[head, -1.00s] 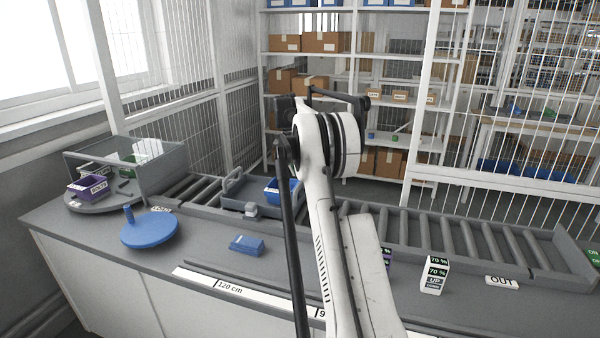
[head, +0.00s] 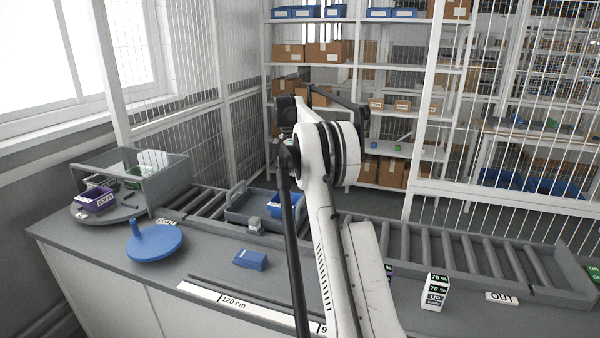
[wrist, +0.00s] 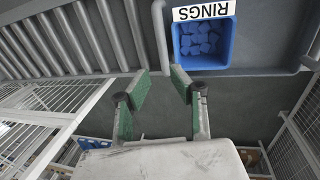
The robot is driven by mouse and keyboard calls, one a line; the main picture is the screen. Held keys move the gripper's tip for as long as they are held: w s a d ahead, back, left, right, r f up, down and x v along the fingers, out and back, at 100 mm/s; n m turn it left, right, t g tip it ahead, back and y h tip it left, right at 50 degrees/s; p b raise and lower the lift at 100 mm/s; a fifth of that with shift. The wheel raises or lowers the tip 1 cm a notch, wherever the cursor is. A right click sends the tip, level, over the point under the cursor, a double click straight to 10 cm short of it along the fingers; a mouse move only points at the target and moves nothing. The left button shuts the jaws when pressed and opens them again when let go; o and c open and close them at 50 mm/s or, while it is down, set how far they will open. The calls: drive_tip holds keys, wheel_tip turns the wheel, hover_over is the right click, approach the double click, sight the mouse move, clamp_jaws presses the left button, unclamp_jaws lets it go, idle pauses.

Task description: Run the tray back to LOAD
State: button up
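The grey tray (head: 238,216) with upright end handles sits on the left part of the roller conveyor (head: 440,245). A blue bin (head: 284,203) is in it, partly behind my arm. In the wrist view the bin (wrist: 203,42) is labelled RINGS and holds blue pieces; a pale handle bar (wrist: 161,38) stands beside it. My gripper (wrist: 159,82) has green-padded fingers spread apart with nothing between them. The handle bar lies beyond the fingertips; whether they touch cannot be told. In the head view my arm hides the fingers. A small plate (head: 167,222) by the conveyor's left end is unreadable.
A blue round stand (head: 155,245) and a blue block (head: 251,260) are on the bench front. A glass-sided case with a purple bin (head: 97,200) is at the left. A percent-marked box (head: 435,291) and an OUT plate (head: 502,297) are at the right. The right-hand rollers look clear.

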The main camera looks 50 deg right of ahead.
drive_tip(key=shift+w+a+r+p, duration=0.15)
drive_tip(key=shift+r+p, duration=0.4)
drive_tip(key=shift+r, duration=0.35)
drive_tip(key=shift+w+r+p, duration=0.2)
drive_tip(key=shift+r+p, duration=0.4)
drive_tip(key=shift+r, duration=0.25)
drive_tip(key=shift+w+a+r+p, duration=0.15)
drive_tip(key=shift+r+p, duration=0.4)
drive_tip(key=shift+r, duration=0.35)
drive_tip(key=shift+d, duration=0.1)
drive_tip(key=shift+o, duration=1.4)
drive_tip(key=shift+s, duration=0.1)
drive_tip(key=s+d+f+t+y, duration=0.2)
drive_tip(key=s+d+t, duration=0.1)
drive_tip(key=s+t, duration=0.15)
drive_tip(key=shift+g, duration=0.25)
drive_tip(key=f, duration=0.4)
drive_tip(key=w+a+f+p, duration=0.1)
drive_tip(key=f, duration=0.4)
drive_tip(key=f+p, duration=0.1)
drive_tip(key=f, duration=0.3)
drive_tip(key=shift+w+a+f, duration=0.2)
drive_tip(key=shift+w+f, duration=0.15)
drive_tip(key=shift+w, duration=0.05)
drive_tip(key=shift+c, duration=0.5)
clamp_jaws()
